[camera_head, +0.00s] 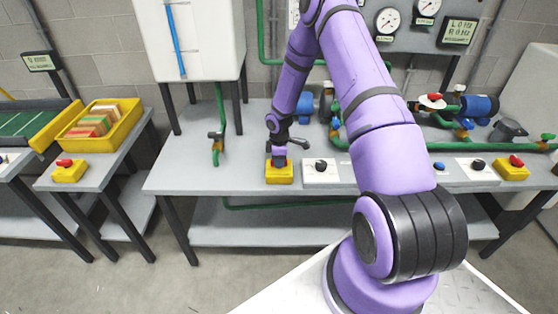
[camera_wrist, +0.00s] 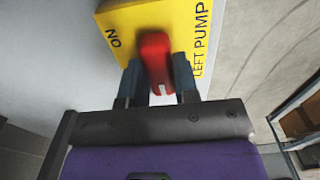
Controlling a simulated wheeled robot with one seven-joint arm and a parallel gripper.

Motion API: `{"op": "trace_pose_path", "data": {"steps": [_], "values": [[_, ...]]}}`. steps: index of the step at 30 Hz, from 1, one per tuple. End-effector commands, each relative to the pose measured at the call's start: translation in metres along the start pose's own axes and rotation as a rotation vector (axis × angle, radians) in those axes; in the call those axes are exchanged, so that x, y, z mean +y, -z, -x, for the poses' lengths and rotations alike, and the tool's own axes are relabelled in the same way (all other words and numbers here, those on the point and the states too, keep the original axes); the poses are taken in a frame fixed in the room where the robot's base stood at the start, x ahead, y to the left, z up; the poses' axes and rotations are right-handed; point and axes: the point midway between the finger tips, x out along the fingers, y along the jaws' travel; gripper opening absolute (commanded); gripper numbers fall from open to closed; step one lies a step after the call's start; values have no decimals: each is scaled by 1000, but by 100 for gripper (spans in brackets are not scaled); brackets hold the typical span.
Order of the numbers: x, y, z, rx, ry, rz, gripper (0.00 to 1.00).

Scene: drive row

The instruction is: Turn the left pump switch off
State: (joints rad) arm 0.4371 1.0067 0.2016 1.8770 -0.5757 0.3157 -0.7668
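The left pump switch is a yellow box (camera_wrist: 160,17) with a red handle (camera_wrist: 155,55). The wrist view shows the words LEFT PUMP along its right side and ON at its left corner. The box stands at the front edge of the bench in the head view (camera_head: 279,174). My gripper (camera_wrist: 158,75) points at the box, with one dark finger on each side of the red handle. The fingers look closed against it. A white mark shows at the handle's near end. In the head view my gripper (camera_head: 279,157) hides the handle.
A white panel with a black knob (camera_head: 320,171) sits just right of the box. Another yellow box with a red handle (camera_head: 513,167) is at the far right, and one (camera_head: 68,171) is on the left table. Green pipes (camera_head: 221,125) rise behind.

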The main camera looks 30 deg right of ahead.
Motion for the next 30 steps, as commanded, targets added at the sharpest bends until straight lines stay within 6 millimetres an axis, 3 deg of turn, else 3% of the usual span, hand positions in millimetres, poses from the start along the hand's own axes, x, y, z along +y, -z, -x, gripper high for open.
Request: {"op": "trace_pose_path", "data": {"steps": [1, 3, 14, 30], "values": [[0, 0, 0, -1, -1, 2, 37], [0, 0, 0, -1, -1, 2, 53], [0, 0, 5, 0, -1, 0, 53], [1, 0, 92, 0, -2, 0, 53]]}}
